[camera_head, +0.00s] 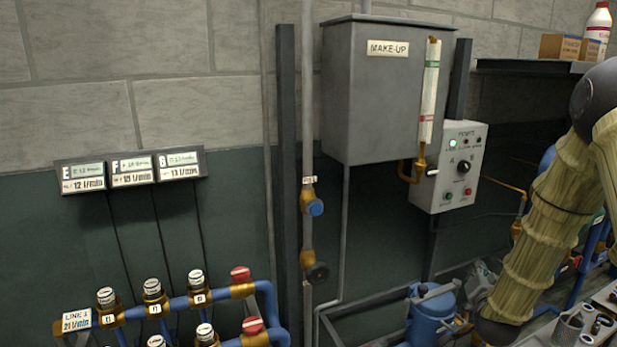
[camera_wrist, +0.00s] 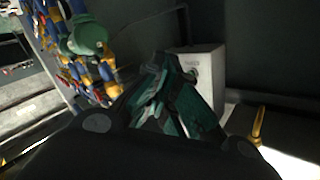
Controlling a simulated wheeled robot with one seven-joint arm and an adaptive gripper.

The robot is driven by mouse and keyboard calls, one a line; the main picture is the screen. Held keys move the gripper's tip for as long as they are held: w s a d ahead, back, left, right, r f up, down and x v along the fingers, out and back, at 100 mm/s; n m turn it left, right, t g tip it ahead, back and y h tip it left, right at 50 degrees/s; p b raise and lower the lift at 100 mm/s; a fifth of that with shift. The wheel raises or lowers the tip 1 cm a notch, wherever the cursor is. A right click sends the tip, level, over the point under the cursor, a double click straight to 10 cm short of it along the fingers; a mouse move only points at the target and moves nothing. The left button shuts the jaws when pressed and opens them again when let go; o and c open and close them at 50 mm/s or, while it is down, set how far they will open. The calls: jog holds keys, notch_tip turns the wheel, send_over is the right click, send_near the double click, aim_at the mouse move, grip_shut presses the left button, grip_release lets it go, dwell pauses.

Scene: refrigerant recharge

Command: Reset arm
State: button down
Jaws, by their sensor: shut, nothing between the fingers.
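My gripper (camera_wrist: 174,92) shows in the wrist view with its dark and teal fingers together and nothing between them. It is in front of a pale box (camera_wrist: 202,75), apart from it as far as I can tell. In the head view my arm, in a tan sleeve, comes down along the right side. The gripper itself cannot be made out there.
A grey MAKE-UP tank (camera_head: 375,100) hangs on the wall beside a control box (camera_head: 449,168) with a lit green lamp. Blue pipes (camera_head: 185,304) with valves run at lower left. A blue vessel (camera_head: 432,312) stands near my arm. A shelf (camera_head: 530,67) is at upper right.

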jog(key=s+a+f+n+g+y, duration=0.1)
jog(key=s+a+f+n+g, duration=0.1)
jog(key=s+a+f, duration=0.35)
jog(key=s+a+f+n+g+y, duration=0.1)
jog(key=s+a+f+g, duration=0.2)
jog(key=s+f, duration=0.55)
jog(key=s+a+f+n+g+y, duration=0.2)
jog(key=s+a+f, duration=0.15)
jog(key=f, duration=0.75)
jog(key=s+a+f+n+g, duration=0.2)
jog(key=s+a+f+g, duration=0.2)
jog(key=s, duration=1.1)
jog(key=s+a+f+n+g+y, duration=0.1)
jog(key=s+a+f+g, duration=0.3)
jog(key=s, duration=1.1)
jog(key=a+f+n, duration=0.1)
jog(key=a+f, duration=0.2)
jog(key=f, duration=0.2)
jog(key=shift+s+a+g, duration=0.15)
jog(key=shift+s+g, duration=0.2)
jog(key=shift+g, duration=0.05)
